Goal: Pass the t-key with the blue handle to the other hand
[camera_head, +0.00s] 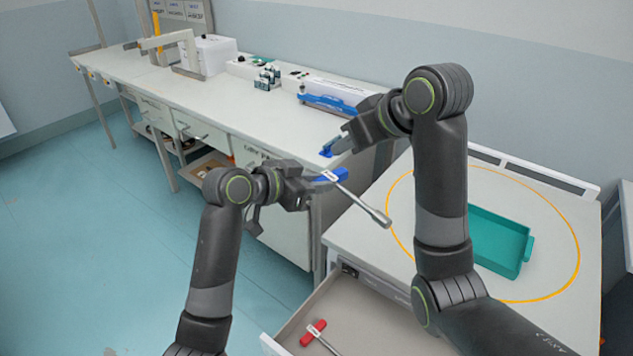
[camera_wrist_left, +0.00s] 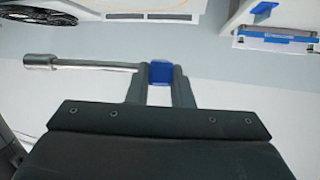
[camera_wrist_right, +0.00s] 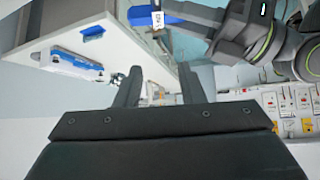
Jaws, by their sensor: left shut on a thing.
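The t-key with the blue handle (camera_head: 333,175) is in my left gripper (camera_head: 312,178), which is shut on the handle. Its metal shaft sticks out to the lower right, ending in a socket (camera_head: 383,219). In the left wrist view the blue handle (camera_wrist_left: 161,72) sits between the fingers, with the shaft pointing left. My right gripper (camera_head: 346,140) is above and slightly right of the left one, apart from the key. In the right wrist view its fingers (camera_wrist_right: 160,85) are spread with nothing between them. The blue handle (camera_wrist_right: 150,17) shows at the top of that view, beside the left arm.
An open drawer (camera_head: 345,300) below holds a red-handled t-key (camera_head: 313,333). A teal tray (camera_head: 495,243) stands on the right cabinet top inside a yellow ring. The long white bench (camera_head: 215,100) carries a blue-and-white device (camera_head: 328,104) and a small blue item (camera_head: 326,151).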

